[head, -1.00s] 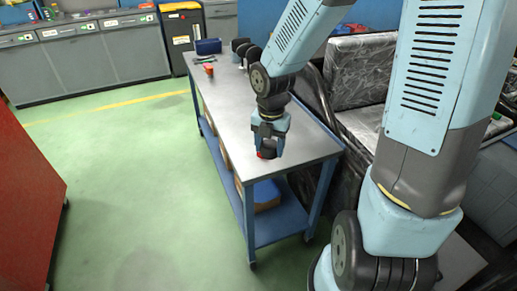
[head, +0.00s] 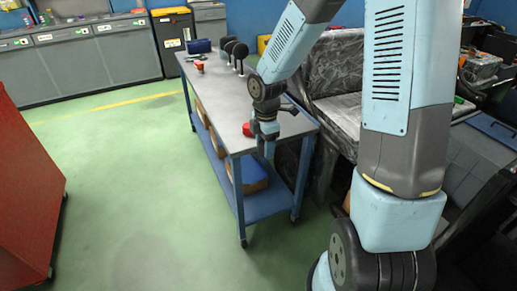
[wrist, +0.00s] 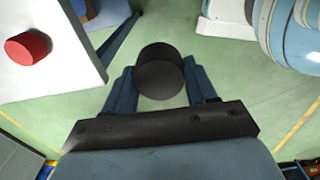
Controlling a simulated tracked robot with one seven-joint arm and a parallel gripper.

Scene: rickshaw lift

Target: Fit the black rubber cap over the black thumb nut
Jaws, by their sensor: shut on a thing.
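My gripper (head: 267,150) hangs at the near right corner of the grey workbench, pointing down. In the wrist view its two blue fingers are shut on a black cylinder (wrist: 159,72), which looks like the black rubber cap. Its round end shows between the fingers, with green floor beyond it. In the head view I cannot make out the cap. I cannot identify the black thumb nut for certain in either view.
A red cylinder (head: 248,129) stands on the workbench (head: 216,98) near its front edge, and also shows in the wrist view (wrist: 28,47). Black round-headed items (head: 239,50) stand farther back. A plastic-covered seat (head: 340,68) is to the right.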

